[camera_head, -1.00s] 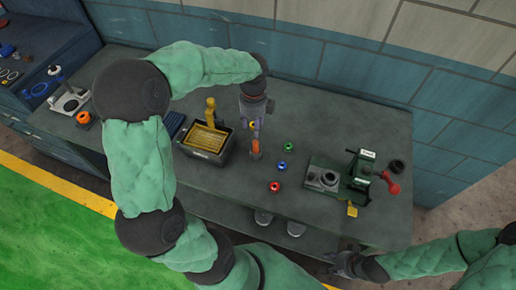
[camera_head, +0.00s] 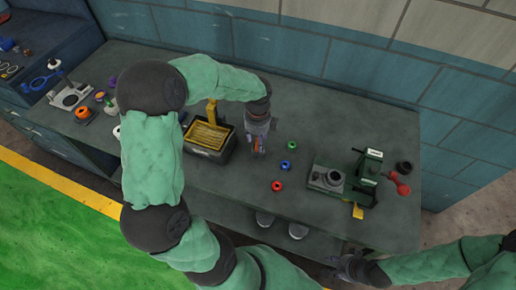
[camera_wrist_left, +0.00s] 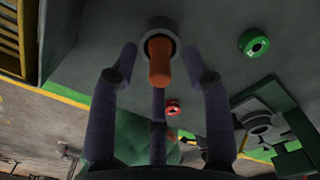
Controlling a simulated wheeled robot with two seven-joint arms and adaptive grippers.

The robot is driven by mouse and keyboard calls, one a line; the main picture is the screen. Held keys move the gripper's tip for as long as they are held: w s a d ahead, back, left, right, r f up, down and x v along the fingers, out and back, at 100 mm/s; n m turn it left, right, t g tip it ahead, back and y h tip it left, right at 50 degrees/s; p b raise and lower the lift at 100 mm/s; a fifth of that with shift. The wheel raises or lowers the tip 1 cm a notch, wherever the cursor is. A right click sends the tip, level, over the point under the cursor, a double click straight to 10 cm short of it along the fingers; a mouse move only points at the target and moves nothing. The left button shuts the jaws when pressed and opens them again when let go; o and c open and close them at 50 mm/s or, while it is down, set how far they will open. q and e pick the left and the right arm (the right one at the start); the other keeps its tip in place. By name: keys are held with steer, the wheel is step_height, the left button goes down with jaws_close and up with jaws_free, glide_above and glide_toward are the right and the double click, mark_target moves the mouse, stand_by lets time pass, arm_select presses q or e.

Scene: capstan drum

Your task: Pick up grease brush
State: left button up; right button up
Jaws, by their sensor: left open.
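The grease brush shows in the left wrist view as an orange handle (camera_wrist_left: 160,65) rising from a round grey holder (camera_wrist_left: 157,32). My left gripper (camera_wrist_left: 160,80) is open, with its fingers on both sides of the handle and gaps visible. In the head view my left gripper (camera_head: 257,150) points down over the bench and mostly hides the brush; only a bit of orange shows between the fingers. My right gripper (camera_head: 350,267) is low at the bench's front edge, away from the brush; its finger opening is unclear.
A black bin with a yellow rack (camera_head: 207,138) stands left of the left gripper. Green (camera_head: 292,145), blue (camera_head: 285,165) and red (camera_head: 277,186) rings lie to its right. A green fixture (camera_head: 345,183) with a red-handled lever stands further right. The bench's back strip is clear.

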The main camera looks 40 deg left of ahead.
arm_select(q)
step_height(320, 180, down, 2)
steer(key=shift+f, duration=0.15)
jaws_close()
stand_by(0.3)
steer(key=shift+r, duration=0.65)
step_height(320, 180, up, 2)
steer(key=shift+r+p, duration=0.1)
steer(key=shift+p, duration=0.25)
steer(key=s+a+r+p, duration=0.3)
steer(key=s+r, duration=0.6)
steer(key=s, duration=0.4)
steer(key=shift+s+r, duration=0.3)
steer(key=shift+s, duration=0.05)
